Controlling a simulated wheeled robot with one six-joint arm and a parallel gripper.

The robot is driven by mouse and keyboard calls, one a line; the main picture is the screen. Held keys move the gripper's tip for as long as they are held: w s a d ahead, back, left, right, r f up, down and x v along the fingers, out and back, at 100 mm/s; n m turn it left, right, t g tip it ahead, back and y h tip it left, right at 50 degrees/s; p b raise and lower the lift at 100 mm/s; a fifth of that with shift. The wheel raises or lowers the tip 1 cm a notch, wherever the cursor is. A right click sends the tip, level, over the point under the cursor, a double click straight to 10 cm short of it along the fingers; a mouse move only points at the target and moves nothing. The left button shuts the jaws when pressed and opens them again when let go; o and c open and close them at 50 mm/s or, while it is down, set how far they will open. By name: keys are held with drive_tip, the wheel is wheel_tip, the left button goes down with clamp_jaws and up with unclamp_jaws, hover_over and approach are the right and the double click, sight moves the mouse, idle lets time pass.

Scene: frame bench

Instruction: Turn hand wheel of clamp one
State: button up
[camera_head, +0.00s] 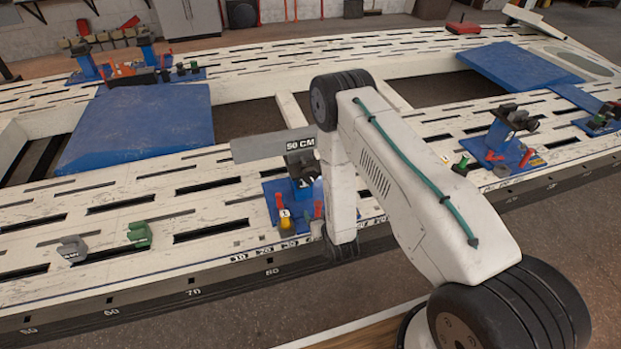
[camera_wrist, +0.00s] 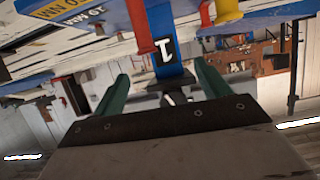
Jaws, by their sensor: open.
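Clamp one (camera_head: 278,190) is a blue clamp on the near rail of the frame bench, partly hidden behind my arm. In the wrist view its blue post (camera_wrist: 172,75) carries a white label "1" and hangs in from the top, as the picture is turned over. A red bolt-like part (camera_wrist: 140,25) and a yellow part (camera_wrist: 227,10) stand beside the post. A dark grey part lies at the post's end; I cannot tell which part is the hand wheel. My gripper (camera_wrist: 161,72) is open, its green fingers either side of the post's end in the picture; contact is unclear.
A grey "50 CM" plate (camera_head: 272,146) stands by the clamp. Grey (camera_head: 72,248) and green (camera_head: 139,234) small pieces lie on the near rail to the left. Another blue clamp (camera_head: 510,140) stands to the right. Blue panels (camera_head: 140,125) lie across the slotted white bench.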

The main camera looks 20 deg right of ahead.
sight(311, 177)
wheel_tip(311, 177, up, 8)
drive_tip(key=w+t, duration=0.3)
drive_tip(key=t, duration=0.1)
drive_tip(key=w, duration=0.7)
drive_tip(key=shift+w+f, duration=0.1)
drive_tip(key=shift+w, duration=0.05)
drive_tip(key=c, duration=1)
